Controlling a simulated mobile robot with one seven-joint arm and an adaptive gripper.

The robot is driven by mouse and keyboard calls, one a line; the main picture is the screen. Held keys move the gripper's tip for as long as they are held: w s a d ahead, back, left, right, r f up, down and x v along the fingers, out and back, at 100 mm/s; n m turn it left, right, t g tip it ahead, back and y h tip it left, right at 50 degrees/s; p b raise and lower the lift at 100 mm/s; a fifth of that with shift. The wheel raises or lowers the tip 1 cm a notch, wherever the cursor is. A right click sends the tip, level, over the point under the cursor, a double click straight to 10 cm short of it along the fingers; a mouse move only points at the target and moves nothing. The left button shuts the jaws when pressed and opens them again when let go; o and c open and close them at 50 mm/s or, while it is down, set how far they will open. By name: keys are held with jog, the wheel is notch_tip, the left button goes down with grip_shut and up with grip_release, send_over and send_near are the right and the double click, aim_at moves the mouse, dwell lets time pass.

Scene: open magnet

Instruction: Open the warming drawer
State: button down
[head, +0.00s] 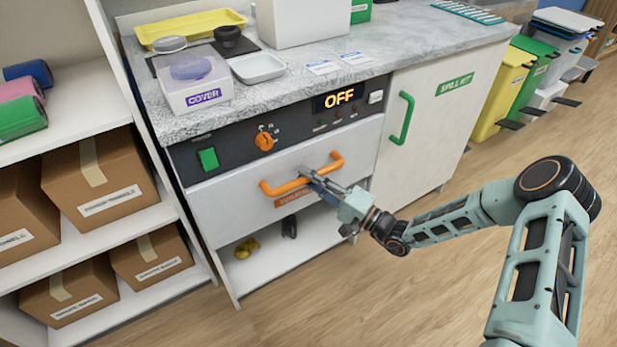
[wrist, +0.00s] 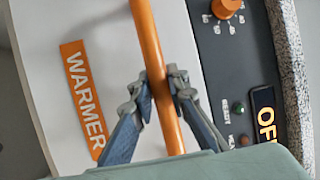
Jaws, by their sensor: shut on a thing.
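The warming drawer (head: 235,205) has a white front in the cabinet under the counter, below a dark control panel (head: 215,150). An orange bar handle (head: 283,188) runs across the front, with an orange WARMER label (wrist: 82,100) beside it in the wrist view. My gripper (head: 308,174) is shut on the handle, with one finger on each side of the bar; the wrist view shows the grip (wrist: 160,92) closely. The display (head: 339,97) reads OFF. The drawer front looks about level with the cabinet; a small gap is hard to tell.
An open shelf (head: 265,268) below the drawer holds a yellow item (head: 247,247) and a dark item. A white door (head: 430,120) with a green handle (head: 402,118) is at right. Shelves with boxes (head: 98,180) stand at left. The wooden floor (head: 400,290) in front is clear.

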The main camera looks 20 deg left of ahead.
jog(key=s+d+p, duration=0.4)
jog(key=s+d, duration=1.8)
jog(key=d, duration=0.4)
jog(key=shift+s+d+p, duration=0.2)
jog(key=shift+s+p, duration=0.05)
jog(key=shift+p, duration=0.15)
jog(key=c, duration=1.8)
grip_release()
jog(key=shift+c, duration=0.2)
jog(key=v, duration=1.2)
